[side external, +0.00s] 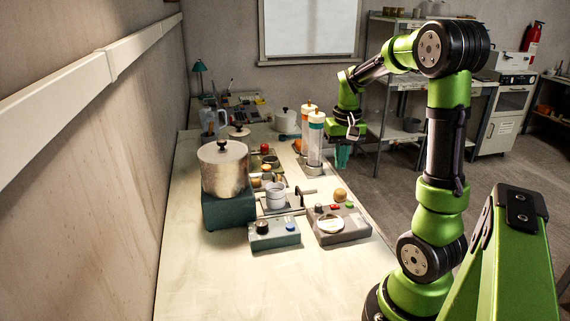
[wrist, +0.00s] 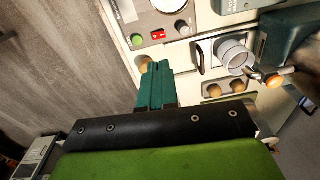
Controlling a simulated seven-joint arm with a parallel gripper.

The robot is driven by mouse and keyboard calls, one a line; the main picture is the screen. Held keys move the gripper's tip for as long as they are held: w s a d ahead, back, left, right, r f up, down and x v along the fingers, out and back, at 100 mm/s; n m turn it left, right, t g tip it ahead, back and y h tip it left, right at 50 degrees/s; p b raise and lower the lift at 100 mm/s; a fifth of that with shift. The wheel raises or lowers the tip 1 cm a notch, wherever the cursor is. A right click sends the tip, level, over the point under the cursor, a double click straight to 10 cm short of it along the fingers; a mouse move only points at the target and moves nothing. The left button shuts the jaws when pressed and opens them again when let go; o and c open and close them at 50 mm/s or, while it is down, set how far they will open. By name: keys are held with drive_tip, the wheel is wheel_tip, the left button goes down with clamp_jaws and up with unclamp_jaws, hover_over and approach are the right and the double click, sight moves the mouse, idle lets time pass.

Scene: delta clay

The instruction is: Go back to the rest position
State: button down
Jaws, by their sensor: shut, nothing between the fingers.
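My gripper (side external: 342,157) hangs from the green arm near the right edge of the bench, pointing down. Its teal fingers are pressed together with nothing between them. In the wrist view the shut fingers (wrist: 155,86) show at the centre, beside the equipment on the bench. In the side view the gripper is just right of two tall clear cylinders with orange tops (side external: 315,140), and apart from the bench surface as far as I can tell.
A metal pot (side external: 224,170) stands on a teal base at the left of the bench (side external: 210,275). A grey device with a round dial (side external: 340,224) and a teal control box (side external: 274,233) are nearer. A small pale cup (side external: 275,195) sits behind them. The bench's front is clear.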

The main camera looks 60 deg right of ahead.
drive_tip(key=s+a+r+n+t+y, duration=0.1)
drive_tip(key=a+r+n+t, duration=0.2)
drive_tip(key=a, duration=1)
drive_tip(key=s+a+r+n+t+y, duration=0.15)
drive_tip(key=a+r+t, duration=0.25)
drive_tip(key=a, duration=1)
drive_tip(key=m+g+h, duration=0.4)
drive_tip(key=g, duration=0.1)
approach(332, 205)
drive_tip(key=x, duration=0.6)
drive_tip(key=shift+s+f, duration=0.1)
drive_tip(key=shift+f, duration=0.2)
drive_tip(key=shift+n, duration=0.25)
